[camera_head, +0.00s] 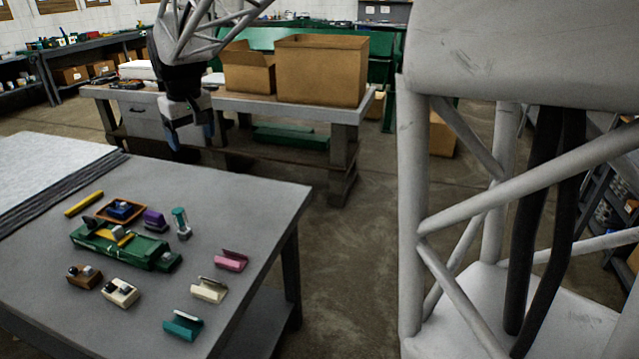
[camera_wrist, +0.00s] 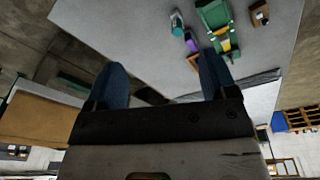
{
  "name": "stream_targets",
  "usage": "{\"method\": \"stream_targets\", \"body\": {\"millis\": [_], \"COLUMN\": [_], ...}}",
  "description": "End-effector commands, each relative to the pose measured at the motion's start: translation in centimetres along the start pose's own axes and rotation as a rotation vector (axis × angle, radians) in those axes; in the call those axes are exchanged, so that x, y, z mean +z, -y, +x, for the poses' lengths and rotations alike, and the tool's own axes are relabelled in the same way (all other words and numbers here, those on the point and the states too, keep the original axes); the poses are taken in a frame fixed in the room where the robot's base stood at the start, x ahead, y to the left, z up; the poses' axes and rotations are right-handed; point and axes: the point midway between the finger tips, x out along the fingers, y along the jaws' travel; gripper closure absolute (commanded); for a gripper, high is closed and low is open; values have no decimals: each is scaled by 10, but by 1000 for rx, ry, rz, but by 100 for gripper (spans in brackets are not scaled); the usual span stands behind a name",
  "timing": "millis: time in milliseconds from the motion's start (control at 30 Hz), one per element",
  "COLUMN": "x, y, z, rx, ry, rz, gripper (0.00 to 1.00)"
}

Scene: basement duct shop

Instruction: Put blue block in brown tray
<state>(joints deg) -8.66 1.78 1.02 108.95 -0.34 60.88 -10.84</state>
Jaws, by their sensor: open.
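A blue block (camera_head: 121,208) sits inside the small brown tray (camera_head: 141,209), at the far side of the grey table beside the green tool body. My gripper (camera_head: 187,128) is raised in the air beyond the table's far edge, well apart from the block and tray. Its blue fingers are spread with nothing between them. In the wrist view, my gripper (camera_wrist: 163,78) also shows open and empty. A brown edge, apparently the tray (camera_wrist: 193,61), shows there beside the right finger, which hides part of it. The blue block cannot be made out in that view.
Around the tray are a yellow bar (camera_head: 84,203), a purple block (camera_head: 154,220), a teal upright piece (camera_head: 181,223) and the green tool body (camera_head: 150,252). Pink (camera_head: 232,261), cream (camera_head: 209,290) and teal (camera_head: 184,325) holders lie nearer the right edge. The table's far right is clear.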

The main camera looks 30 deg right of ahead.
Motion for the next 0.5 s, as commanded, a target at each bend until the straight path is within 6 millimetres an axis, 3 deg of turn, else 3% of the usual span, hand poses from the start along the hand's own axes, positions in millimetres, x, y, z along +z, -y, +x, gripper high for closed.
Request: {"method": "stream_targets", "body": {"millis": [100, 500], "x": [36, 147], "y": [-2, -2], "z": [-10, -17], "rx": [4, 15], "ry": [-11, -35], "rz": [28, 124], "gripper": [21, 21]}}
